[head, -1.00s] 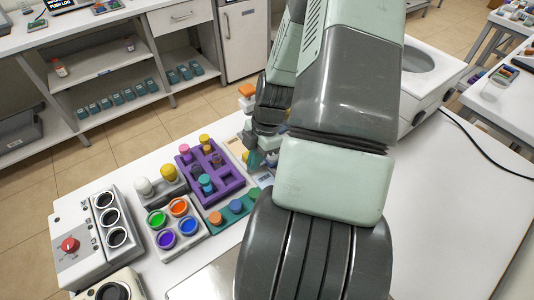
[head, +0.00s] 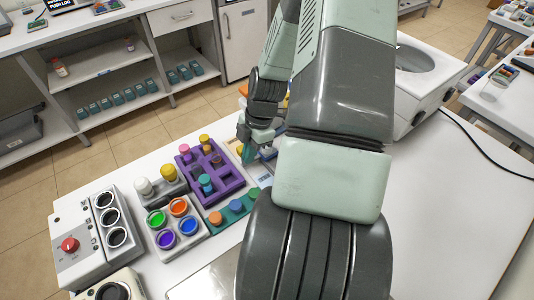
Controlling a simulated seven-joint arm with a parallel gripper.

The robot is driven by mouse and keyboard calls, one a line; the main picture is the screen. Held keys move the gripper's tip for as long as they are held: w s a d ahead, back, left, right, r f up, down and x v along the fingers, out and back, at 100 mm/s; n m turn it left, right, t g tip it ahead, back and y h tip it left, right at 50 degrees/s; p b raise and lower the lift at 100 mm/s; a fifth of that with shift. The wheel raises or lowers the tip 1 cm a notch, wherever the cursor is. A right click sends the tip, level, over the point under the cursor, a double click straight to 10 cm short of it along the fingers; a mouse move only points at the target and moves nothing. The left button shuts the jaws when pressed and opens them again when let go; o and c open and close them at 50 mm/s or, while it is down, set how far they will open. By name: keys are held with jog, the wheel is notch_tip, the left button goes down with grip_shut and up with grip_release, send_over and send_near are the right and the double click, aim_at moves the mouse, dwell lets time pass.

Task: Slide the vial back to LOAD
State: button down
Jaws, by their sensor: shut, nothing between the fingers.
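My gripper (head: 247,152) points down just right of the purple rack (head: 228,187), with its teal fingertips close together and nothing seen between them. Beside and below it is a small pale panel with a dark patch (head: 264,172), partly hidden by my arm. I cannot read a LOAD mark there or make out which vial belongs to it.
A green rack (head: 226,216) with capped vials stands in front of the purple rack. Left of it are a tray of coloured cups (head: 191,244) and a control box with a red knob (head: 70,245). A white machine (head: 418,85) stands behind right.

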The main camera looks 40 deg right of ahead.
jog(key=shift+s, duration=0.15)
notch_tip(320, 180, up, 8)
jog(key=shift+s+f, duration=0.2)
jog(key=shift+s, duration=0.15)
dwell(0.7)
dwell(0.4)
jog(key=s+a+r+m+t+h, duration=0.15)
jog(key=r+m, duration=0.35)
jog(key=r, duration=0.5)
jog(key=a+r+m+h, duration=0.25)
jog(key=r+m, duration=0.35)
jog(key=r, duration=0.3)
jog(key=s+a+r+m+t, duration=0.4)
jog(key=s+a+r+m, duration=0.2)
jog(key=s+a+r, duration=0.3)
jog(key=shift+s+a+r+m+y, duration=0.3)
jog(key=shift+s+a+r, duration=0.1)
jog(key=shift+s+r, duration=0.4)
